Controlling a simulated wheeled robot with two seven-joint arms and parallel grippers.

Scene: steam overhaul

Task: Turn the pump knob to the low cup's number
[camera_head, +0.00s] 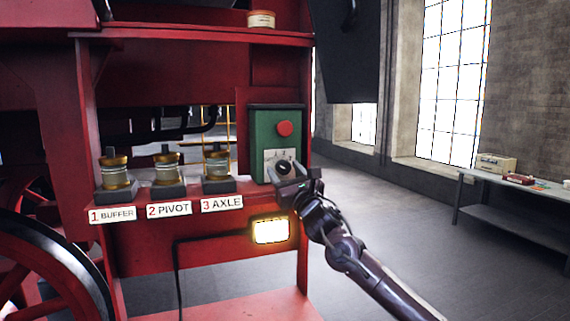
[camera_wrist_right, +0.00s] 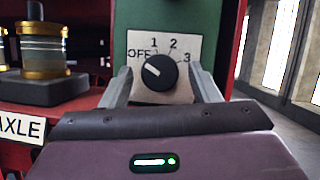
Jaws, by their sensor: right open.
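The green pump box (camera_head: 262,125) carries a red button (camera_head: 285,128) above a white dial plate marked OFF, 1, 2, 3. The black pump knob (camera_wrist_right: 158,72) has a white pointer aimed up-left, toward OFF. My right gripper (camera_wrist_right: 164,78) is open, with one finger on each side of the knob; contact cannot be told. In the head view my right gripper (camera_head: 293,177) is just in front of the dial. Three brass-and-glass cups stand left of the box: buffer cup (camera_head: 115,172), pivot cup (camera_head: 167,168) and axle cup (camera_head: 217,166). Their fill levels are too small to tell.
Labels 1 BUFFER (camera_head: 112,215), 2 PIVOT (camera_head: 169,209) and 3 AXLE (camera_head: 221,203) sit below the cups on the red frame. A lit lamp (camera_head: 270,231) hangs under the ledge. A grey table (camera_head: 515,196) stands at right, with open floor between.

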